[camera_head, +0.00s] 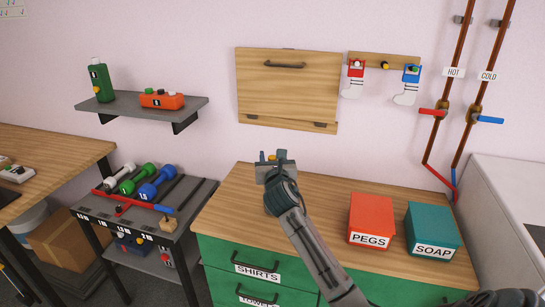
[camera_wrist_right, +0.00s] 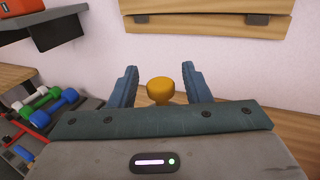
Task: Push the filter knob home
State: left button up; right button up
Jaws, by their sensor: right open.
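A round orange-yellow knob (camera_wrist_right: 160,90), likely the filter knob, shows in the right wrist view between the two blue fingers of my right gripper (camera_wrist_right: 161,83). The fingers are open, with a gap on either side of the knob. A short stem shows under its cap; what it is mounted on is hidden behind the gripper body. In the head view my right gripper (camera_head: 272,156) is over the back left of the wooden counter (camera_head: 310,185), and only a small yellow bit of the knob (camera_head: 271,158) shows. My left gripper is not in view.
A red PEGS box (camera_head: 371,214) and a teal SOAP box (camera_head: 432,225) stand right on the counter. A folded wooden panel (camera_head: 285,95) hangs on the wall behind. A rack with dumbbells (camera_head: 157,190) stands left. The counter between gripper and boxes is clear.

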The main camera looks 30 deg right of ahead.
grip_shut()
jog(key=shift+f+p, duration=0.3)
jog(key=shift+f, duration=0.65)
jog(key=shift+s+f, duration=0.1)
jog(key=shift+f, duration=0.2)
jog(key=shift+c, duration=1.2)
grip_release()
jog(key=shift+o, duration=1.2)
